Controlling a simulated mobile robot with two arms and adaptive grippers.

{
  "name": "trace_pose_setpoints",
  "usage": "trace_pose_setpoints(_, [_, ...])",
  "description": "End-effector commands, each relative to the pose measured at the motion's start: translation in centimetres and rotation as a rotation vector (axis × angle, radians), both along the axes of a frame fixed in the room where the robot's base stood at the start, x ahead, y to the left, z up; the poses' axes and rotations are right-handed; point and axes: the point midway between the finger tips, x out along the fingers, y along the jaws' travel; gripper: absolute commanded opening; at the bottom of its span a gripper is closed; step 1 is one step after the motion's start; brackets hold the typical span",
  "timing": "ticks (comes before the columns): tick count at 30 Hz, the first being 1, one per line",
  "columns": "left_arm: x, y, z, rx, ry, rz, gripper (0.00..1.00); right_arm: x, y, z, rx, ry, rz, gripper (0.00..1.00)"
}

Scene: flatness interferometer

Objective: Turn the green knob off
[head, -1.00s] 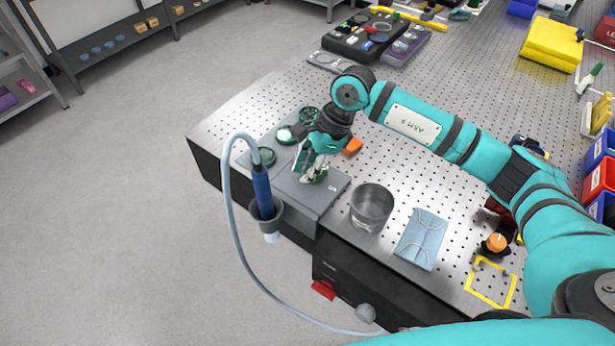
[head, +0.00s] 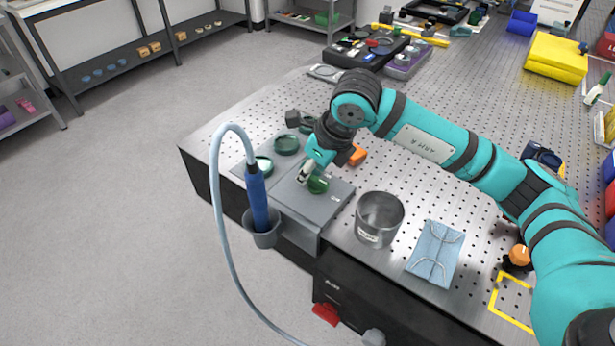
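A small green knob (head: 318,184) sits on a grey box (head: 330,200) near the table's front left corner. My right gripper (head: 308,174) reaches down to it from above, its pale fingertip beside the knob's left side. The gripper's body hides part of the knob and the other finger, so I cannot tell whether the fingers touch or grip it. The knob's exact turn position cannot be read. My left gripper is not in view.
Green round discs (head: 286,144) lie left of the gripper. A blue handled tool (head: 257,198) with a hose stands in a grey holder (head: 262,234) at the table edge. A metal cup (head: 379,218) and a blue pouch (head: 435,252) are to the right.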

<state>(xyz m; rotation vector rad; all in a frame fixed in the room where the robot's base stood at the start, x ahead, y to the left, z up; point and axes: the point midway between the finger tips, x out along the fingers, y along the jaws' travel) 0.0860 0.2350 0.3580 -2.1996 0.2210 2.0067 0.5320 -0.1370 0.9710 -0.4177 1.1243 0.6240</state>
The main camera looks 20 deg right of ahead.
Motion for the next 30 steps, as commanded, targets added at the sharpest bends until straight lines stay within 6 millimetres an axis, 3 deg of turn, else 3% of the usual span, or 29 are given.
trace_pose_setpoints(20, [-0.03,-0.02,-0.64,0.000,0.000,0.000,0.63,-0.06,-0.12,-0.20,-0.003,0.008,-0.065,0.00])
trace_pose_setpoints(21, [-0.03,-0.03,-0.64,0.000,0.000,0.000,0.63,-0.06,-0.12,-0.20,-0.003,0.008,-0.064,0.19])
trace_pose_setpoints(25, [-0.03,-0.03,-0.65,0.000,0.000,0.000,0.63,-0.05,-0.13,-0.20,-0.002,0.007,-0.064,0.36])
trace_pose_setpoints(30, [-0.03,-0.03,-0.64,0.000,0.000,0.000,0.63,-0.01,-0.12,-0.13,-0.002,0.005,-0.063,0.38])
